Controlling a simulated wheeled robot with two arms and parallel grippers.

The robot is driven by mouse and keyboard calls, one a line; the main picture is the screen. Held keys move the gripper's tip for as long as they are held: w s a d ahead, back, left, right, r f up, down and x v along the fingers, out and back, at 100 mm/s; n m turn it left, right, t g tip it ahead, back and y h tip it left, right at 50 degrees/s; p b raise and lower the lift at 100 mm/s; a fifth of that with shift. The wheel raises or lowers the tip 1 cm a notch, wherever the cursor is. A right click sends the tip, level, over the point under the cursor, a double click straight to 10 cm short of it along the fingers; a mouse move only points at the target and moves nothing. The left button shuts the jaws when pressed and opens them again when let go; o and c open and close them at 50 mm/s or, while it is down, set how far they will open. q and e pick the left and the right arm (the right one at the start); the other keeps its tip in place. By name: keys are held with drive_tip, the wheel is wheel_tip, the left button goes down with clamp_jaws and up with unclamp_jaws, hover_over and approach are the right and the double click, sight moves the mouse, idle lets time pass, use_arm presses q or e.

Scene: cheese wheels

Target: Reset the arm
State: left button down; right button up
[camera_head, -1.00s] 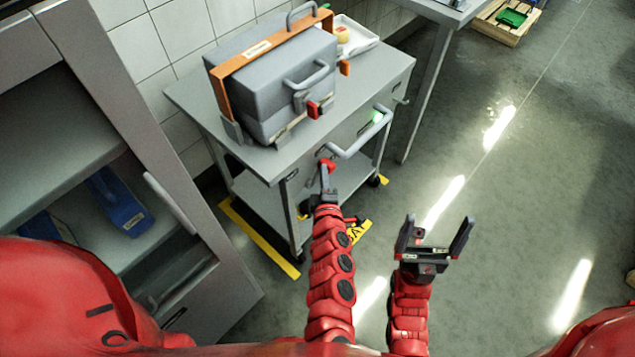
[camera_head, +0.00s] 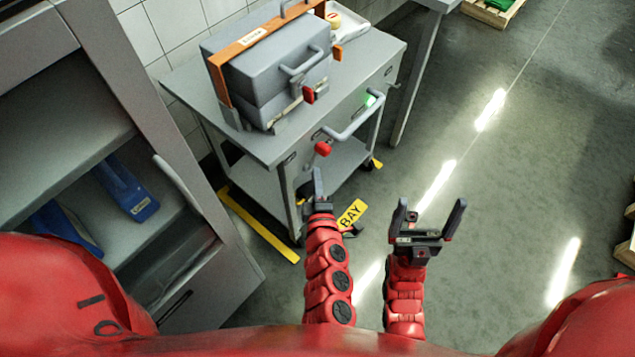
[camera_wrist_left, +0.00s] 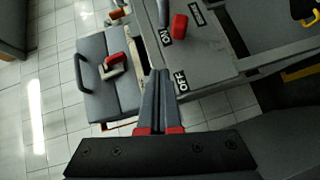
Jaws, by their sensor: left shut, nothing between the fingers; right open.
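My left gripper (camera_head: 318,183) is shut and empty, in front of the grey cart (camera_head: 275,147). In the left wrist view its closed fingers (camera_wrist_left: 156,98) point toward the cart's front panel. A red knob (camera_head: 323,148) sits on that panel, just beyond the fingertips and apart from them. The left wrist view shows this knob (camera_wrist_left: 179,27) between ON and OFF labels. My right gripper (camera_head: 427,218) is open and empty above the floor, to the right of the left one.
A grey case (camera_head: 265,65) with an orange strap stands on the cart, beside a white tray (camera_head: 348,22). A bar handle (camera_head: 355,128) juts from the cart's front. An open cabinet with blue items (camera_head: 128,188) is at left.

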use_arm(q)
drive_tip(key=shift+v, duration=1.1)
